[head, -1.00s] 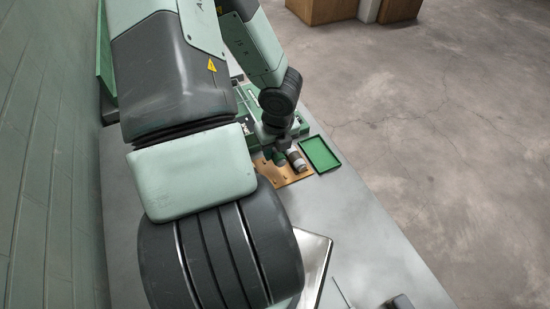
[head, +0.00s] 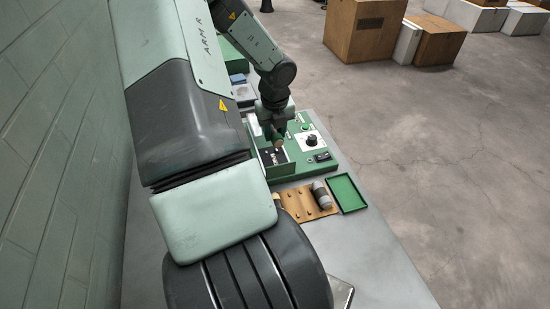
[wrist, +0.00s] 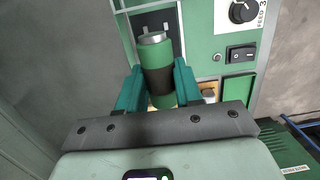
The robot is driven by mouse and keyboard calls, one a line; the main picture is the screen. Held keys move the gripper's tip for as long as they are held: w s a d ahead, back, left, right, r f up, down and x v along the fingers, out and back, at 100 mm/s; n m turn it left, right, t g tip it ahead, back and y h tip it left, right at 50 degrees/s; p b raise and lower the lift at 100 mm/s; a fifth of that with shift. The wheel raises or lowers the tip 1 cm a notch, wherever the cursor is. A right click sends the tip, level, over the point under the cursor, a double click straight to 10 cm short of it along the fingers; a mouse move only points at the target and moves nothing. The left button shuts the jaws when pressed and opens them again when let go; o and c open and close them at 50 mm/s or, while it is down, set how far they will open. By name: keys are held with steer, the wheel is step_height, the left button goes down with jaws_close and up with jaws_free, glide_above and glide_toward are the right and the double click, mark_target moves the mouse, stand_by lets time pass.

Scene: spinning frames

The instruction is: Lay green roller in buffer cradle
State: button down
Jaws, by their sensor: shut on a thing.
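The green roller (wrist: 152,52) has a metal end cap and a dark middle band. My gripper (wrist: 158,84) is shut on it, with a teal finger on each side of the band. In the head view my gripper (head: 276,130) holds the roller (head: 278,143) over the left part of the green machine (head: 293,172), above the wooden board's far side. A light-edged bay with dark fittings (head: 272,158) lies just below the roller. I cannot tell for sure which part is the buffer cradle. In the wrist view two dark slots show behind the roller.
A wooden peg board (head: 294,205) carries a grey-banded roller (head: 322,195). A green tray (head: 345,194) lies to its right, empty. The control panel has a black knob (head: 311,140) and a rocker switch (wrist: 241,54). The front of the bench (head: 375,250) is clear.

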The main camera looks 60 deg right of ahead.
mark_target(274, 133)
step_height(274, 133, down, 9)
stand_by(0.4)
steer(key=shift+f, duration=0.25)
steer(key=c, duration=0.8)
jaws_free()
steer(key=shift+c, duration=0.2)
steer(key=shift+o, duration=0.4)
steer(key=shift+w+a+f, duration=0.1)
steer(key=shift+a+f, duration=0.05)
steer(key=r, duration=0.8)
steer(key=s+a+r, duration=0.1)
steer(key=r, duration=0.3)
steer(key=shift+r, duration=0.4)
steer(key=shift+w+a, duration=0.1)
